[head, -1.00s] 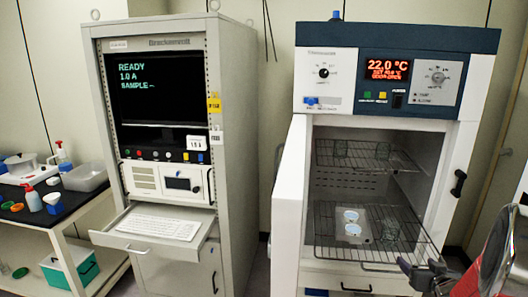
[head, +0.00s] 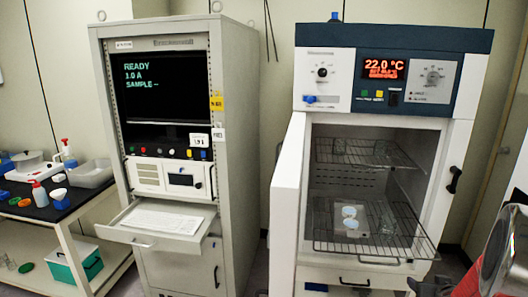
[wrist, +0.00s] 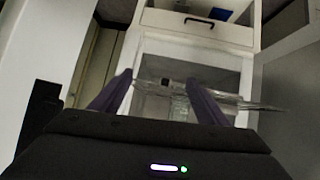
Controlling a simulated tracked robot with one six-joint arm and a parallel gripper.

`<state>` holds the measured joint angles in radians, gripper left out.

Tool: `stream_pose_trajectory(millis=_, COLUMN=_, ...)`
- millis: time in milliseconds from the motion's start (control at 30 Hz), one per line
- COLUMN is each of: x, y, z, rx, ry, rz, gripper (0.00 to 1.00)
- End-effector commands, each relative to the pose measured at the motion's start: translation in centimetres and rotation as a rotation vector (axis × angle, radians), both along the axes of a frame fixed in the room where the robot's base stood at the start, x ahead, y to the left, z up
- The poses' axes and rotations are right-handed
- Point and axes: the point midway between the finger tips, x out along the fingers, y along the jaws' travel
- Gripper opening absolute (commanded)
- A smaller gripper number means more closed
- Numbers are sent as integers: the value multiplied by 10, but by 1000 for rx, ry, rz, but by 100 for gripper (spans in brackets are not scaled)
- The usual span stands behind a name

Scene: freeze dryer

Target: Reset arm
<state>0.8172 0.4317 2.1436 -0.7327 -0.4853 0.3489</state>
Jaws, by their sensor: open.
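My gripper (head: 430,284) shows at the lower right edge of the head view, mostly cut off by the frame. In the wrist view my gripper (wrist: 162,78) has two dark purple fingers spread well apart. Nothing is clearly held between them. A blurred, see-through shape shows behind the fingers, and I cannot tell what it is. A silver and red rounded part of my arm (head: 500,255) fills the lower right corner of the head view.
The white oven (head: 300,150) stands open, its door swung left. Its upper rack (head: 352,160) and lower rack (head: 395,250) hold clear glassware, and the lower one sticks out. The grey cabinet (head: 240,130) has its keyboard drawer (head: 200,240) pulled out. A side bench (head: 40,208) is at left.

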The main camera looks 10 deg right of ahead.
Motion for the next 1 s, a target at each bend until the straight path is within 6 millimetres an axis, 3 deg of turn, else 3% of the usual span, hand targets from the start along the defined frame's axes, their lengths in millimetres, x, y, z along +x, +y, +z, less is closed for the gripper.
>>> stream_pose_trajectory(millis=200, x=-39, y=-3, z=-22, rx=23, ry=159, rz=-90, gripper=69)
stream_pose_trajectory(millis=367, x=-72, y=14, z=-20, rx=48, ry=299, rz=-154, gripper=69)
stream_pose_trajectory(millis=667, x=-114, y=85, z=12, rx=110, ry=496, rz=-186, gripper=69)
stream_pose_trajectory(millis=1000, x=-149, y=180, z=55, rx=180, ry=613, rz=-132, gripper=69)
